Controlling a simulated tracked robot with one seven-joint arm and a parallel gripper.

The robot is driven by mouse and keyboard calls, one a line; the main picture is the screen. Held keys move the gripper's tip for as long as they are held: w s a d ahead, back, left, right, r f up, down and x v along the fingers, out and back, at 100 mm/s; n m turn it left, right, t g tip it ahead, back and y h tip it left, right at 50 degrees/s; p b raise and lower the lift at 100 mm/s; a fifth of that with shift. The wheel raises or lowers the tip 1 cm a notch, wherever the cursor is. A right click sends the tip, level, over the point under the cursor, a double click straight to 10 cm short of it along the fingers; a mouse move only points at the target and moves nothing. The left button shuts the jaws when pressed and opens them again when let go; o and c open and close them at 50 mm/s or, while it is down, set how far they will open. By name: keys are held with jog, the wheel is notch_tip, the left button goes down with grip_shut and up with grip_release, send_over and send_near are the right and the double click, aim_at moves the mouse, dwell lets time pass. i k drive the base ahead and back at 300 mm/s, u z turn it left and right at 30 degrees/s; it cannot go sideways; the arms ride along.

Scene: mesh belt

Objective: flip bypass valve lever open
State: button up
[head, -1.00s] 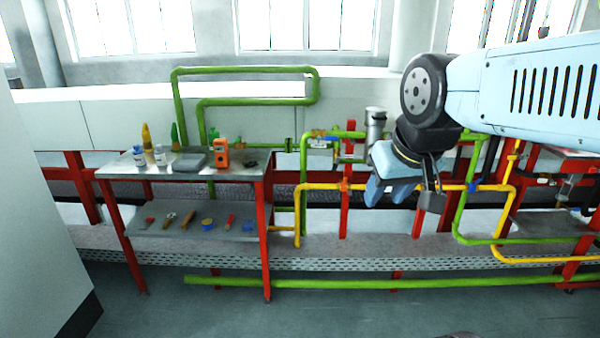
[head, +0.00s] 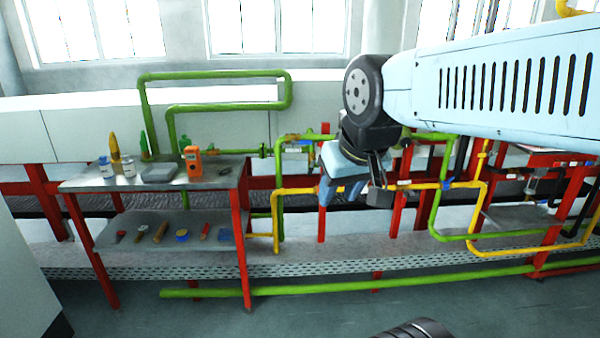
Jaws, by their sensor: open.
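A small fitting (head: 298,147) with pale and blue parts sits on the green pipe (head: 315,137), just up and left of my gripper. Another blue fitting (head: 446,185) sits on the yellow pipe to the right. Which fitting carries the bypass valve lever is too small to tell. My gripper and wrist hide part of the pipework behind them. No contact between the fingers and any pipe is visible.
A red-legged bench (head: 75,182) at the left holds bottles, an orange device (head: 192,162) and, on its lower shelf, several hand tools. A low green pipe (head: 350,287) runs along the floor. Floor in front is clear.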

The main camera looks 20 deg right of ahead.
aim_at(310, 168)
jog(key=i, duration=0.85)
